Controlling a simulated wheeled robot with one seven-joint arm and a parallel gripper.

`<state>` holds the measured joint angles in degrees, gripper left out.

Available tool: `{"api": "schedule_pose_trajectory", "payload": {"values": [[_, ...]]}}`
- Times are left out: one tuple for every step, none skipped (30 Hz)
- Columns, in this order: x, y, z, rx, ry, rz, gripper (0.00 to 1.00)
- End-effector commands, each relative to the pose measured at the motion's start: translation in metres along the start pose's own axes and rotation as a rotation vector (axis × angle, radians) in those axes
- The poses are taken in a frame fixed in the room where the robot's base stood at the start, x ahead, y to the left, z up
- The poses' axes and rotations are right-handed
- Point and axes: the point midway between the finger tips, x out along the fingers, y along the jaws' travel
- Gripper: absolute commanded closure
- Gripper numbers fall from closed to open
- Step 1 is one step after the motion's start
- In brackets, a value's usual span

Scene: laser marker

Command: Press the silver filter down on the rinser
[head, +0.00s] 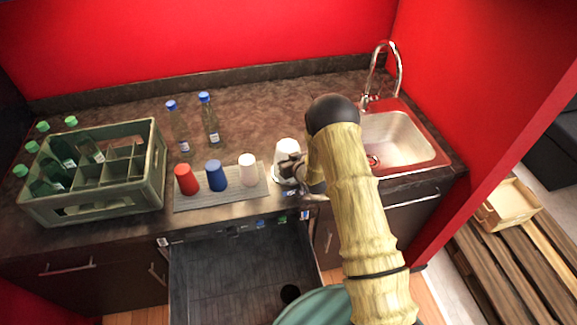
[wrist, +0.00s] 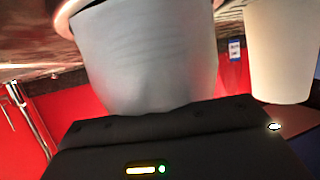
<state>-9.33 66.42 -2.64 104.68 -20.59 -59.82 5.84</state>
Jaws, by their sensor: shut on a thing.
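The silver filter (head: 287,147) looks like a pale grey, upside-down cup. It fills much of the wrist view (wrist: 145,60), where the picture is inverted. My gripper (head: 291,167) is shut on it from the front right. The rinser (head: 281,181) is a small round metallic piece at the counter's front edge, directly under the filter and partly hidden by my gripper. The filter is on or just above it; I cannot tell whether they touch.
A white cup (head: 248,170), a blue cup (head: 216,176) and a red cup (head: 187,180) stand on a grey mat (head: 222,198) to the left. Two bottles (head: 210,118) stand behind. A green crate (head: 155,180) is far left, the sink (head: 405,140) right.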

Motion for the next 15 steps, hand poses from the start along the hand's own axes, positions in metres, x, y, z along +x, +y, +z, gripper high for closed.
{"api": "schedule_pose_trajectory", "payload": {"values": [[0.0,0.0,0.0,0.0,-0.001,-0.001,1.0],[-0.001,0.0,-0.001,0.0,-0.001,-0.001,1.0],[-0.001,0.0,-0.003,0.0,-0.001,-0.001,1.0],[-0.002,0.0,-0.004,0.0,-0.001,-0.001,1.0],[-0.003,0.0,-0.006,0.0,0.0,-0.001,1.0],[-0.003,0.0,-0.008,0.0,0.0,-0.001,1.0],[-0.004,0.0,-0.01,0.0,0.0,-0.001,1.0],[-0.005,0.0,-0.012,0.0,0.0,-0.001,1.0],[-0.006,0.0,-0.014,0.0,0.0,-0.001,1.0],[-0.006,0.0,-0.015,0.001,0.0,0.0,1.0],[-0.007,0.0,-0.017,0.001,0.0,0.0,1.0],[-0.008,0.0,-0.019,0.001,-0.001,0.0,1.0],[-0.009,0.0,-0.021,0.001,-0.001,0.0,1.0],[-0.009,0.0,-0.022,0.001,-0.001,0.0,1.0],[-0.01,0.0,-0.024,0.0,-0.001,0.0,1.0]]}}
